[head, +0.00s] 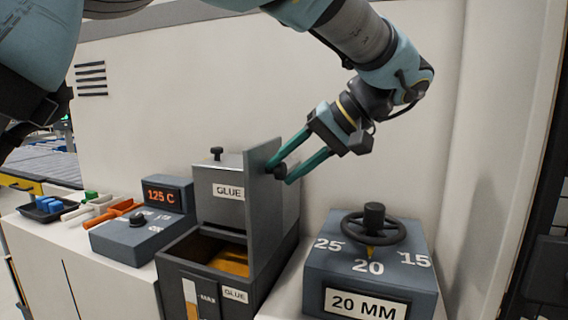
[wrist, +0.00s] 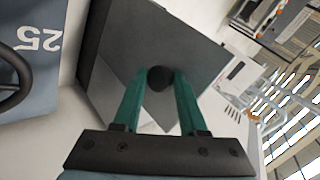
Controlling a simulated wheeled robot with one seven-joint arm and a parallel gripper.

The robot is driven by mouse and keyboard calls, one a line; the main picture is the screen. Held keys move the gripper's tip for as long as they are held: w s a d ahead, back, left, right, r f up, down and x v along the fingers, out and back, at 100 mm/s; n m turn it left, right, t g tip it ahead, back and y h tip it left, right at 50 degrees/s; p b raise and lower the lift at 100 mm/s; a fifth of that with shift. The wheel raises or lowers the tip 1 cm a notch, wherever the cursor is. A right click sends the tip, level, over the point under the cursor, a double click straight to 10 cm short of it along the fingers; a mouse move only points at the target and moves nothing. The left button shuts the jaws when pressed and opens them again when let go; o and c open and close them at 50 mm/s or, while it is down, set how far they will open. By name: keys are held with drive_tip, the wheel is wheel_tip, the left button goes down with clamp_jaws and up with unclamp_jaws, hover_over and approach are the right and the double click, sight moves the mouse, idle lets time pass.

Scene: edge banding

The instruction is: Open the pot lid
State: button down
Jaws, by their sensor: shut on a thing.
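The glue pot (head: 205,275) is a dark grey box with an amber glue surface (head: 230,262) inside its open top. Its flat grey lid (head: 258,205) stands upright at the pot's right side. My gripper (head: 279,168) has green fingers and is shut on the lid's dark round knob, on the right face of the lid. In the wrist view the knob (wrist: 160,78) sits between the fingertips, with the grey lid plate (wrist: 185,40) behind it.
A dial box (head: 370,270) with a black handwheel and a "20 MM" label stands at the right. A temperature box (head: 145,225) reading 125 C is at the left. Behind the pot is a grey GLUE box (head: 220,190) with a small top knob. Orange-handled tools (head: 112,212) and a black tray (head: 48,208) lie further left.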

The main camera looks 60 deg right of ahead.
drive_tip(key=shift+s+f, duration=0.15)
drive_tip(key=shift+f, duration=0.75)
drive_tip(key=c, duration=0.8)
unclamp_jaws()
drive_tip(key=shift+d, duration=0.1)
drive_tip(key=o, duration=0.4)
drive_tip(key=shift+r, duration=0.1)
drive_tip(key=shift+c, duration=0.2)
drive_tip(key=shift+d+r, duration=0.1)
drive_tip(key=shift+r, duration=0.1)
drive_tip(key=v, duration=1)
drive_tip(key=shift+r+b, duration=0.4)
drive_tip(key=shift+b, duration=0.05)
drive_tip(key=shift+s, duration=0.1)
